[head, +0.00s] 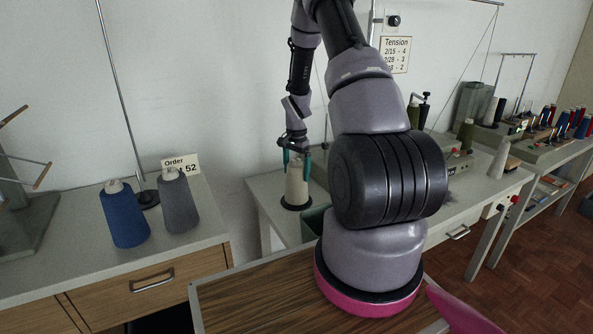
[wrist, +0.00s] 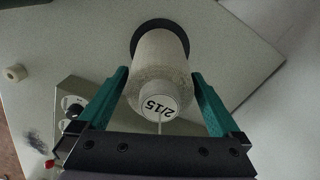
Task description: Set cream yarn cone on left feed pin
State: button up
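The cream yarn cone (head: 297,188) stands upright on a round black base (head: 296,206) at the left end of the machine table. It also shows from above in the wrist view (wrist: 160,68), with a "2/15" label on its top and a thin pale pin tip sticking out. The black base (wrist: 159,23) shows past its far end. My gripper (head: 296,165) is over the cone, with teal fingers on either side of its upper part. In the wrist view the fingers (wrist: 160,75) look spread, with narrow gaps beside the cone. The pin's lower part is hidden inside the cone.
A blue cone (head: 124,217) and a grey cone (head: 178,204) stand on the left bench by an order sign (head: 180,164). A green cone (head: 465,135) and a pale cone (head: 499,159) stand further right. My arm hides the table's middle.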

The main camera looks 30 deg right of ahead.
jog(key=shift+r, duration=5.4)
jog(key=s+a+r+n+t, duration=0.2)
jog(key=s+a+r, duration=0.2)
jog(key=r, duration=0.6)
jog(key=s+a+r+n+t, duration=0.15)
jog(key=s+a+r, duration=0.25)
jog(key=r, duration=0.6)
jog(key=s+a+r+n+t+y, duration=0.1)
jog(key=s+a+r+n+t, duration=0.1)
jog(key=s+r, duration=0.3)
jog(key=s+a+r+n+t+y, duration=0.1)
jog(key=s+a+r+n, duration=0.2)
jog(key=s, duration=1.1)
notch_tip(320, 180, up, 2)
jog(key=a, duration=0.2)
jog(key=shift+a+t, duration=0.3)
jog(key=shift+t, duration=0.05)
jog(key=shift+d+r, duration=0.1)
